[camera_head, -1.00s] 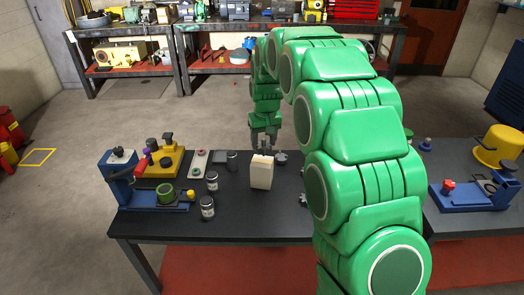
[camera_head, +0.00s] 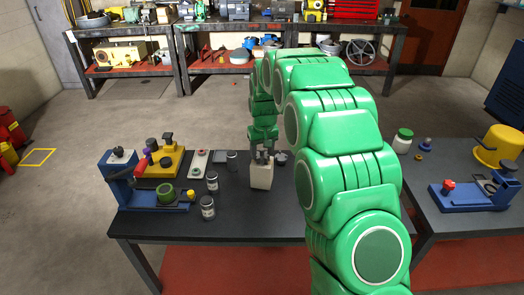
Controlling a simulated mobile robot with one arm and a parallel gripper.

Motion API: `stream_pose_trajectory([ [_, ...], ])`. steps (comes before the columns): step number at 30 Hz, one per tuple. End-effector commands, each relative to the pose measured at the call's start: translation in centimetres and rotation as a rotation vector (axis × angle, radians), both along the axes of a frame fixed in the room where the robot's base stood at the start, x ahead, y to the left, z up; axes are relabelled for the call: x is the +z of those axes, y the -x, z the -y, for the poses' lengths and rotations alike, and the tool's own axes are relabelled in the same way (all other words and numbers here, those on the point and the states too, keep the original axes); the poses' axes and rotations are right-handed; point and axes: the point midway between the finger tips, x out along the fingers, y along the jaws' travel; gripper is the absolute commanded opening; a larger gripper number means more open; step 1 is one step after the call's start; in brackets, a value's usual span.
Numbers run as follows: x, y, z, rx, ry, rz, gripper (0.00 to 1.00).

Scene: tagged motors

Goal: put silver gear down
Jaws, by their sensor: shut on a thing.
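My gripper (camera_head: 262,154) is at the top of the cream box (camera_head: 261,177) on the near workbench, with its fingers pointing down. It is shut on a small grey thing, taken to be the silver gear, which is too small and too covered by the fingers to make out clearly. I cannot tell whether that thing touches the box. Another small grey part (camera_head: 281,158) lies on the bench just right of the box.
A green-lidded jar (camera_head: 402,141) and a yellow pot (camera_head: 498,147) are on the right bench. My green arm hides the middle right.

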Motion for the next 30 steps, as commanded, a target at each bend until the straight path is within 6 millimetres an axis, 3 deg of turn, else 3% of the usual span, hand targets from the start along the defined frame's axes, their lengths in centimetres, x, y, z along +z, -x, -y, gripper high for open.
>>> stream_pose_trajectory([
  [6,-0.2,0.0,0.0,0.0,0.0,0.0,0.15],
  [7,-0.3,0.0,0.0,0.0,0.0,0.0,0.57],
  [12,-0.2,0.0,0.0,0.0,0.0,0.0,0.81],
  [23,0.0,0.0,0.0,0.0,0.0,-0.001,0.81],
  [30,1.9,0.3,0.1,0.0,0.0,0.0,0.81],
])
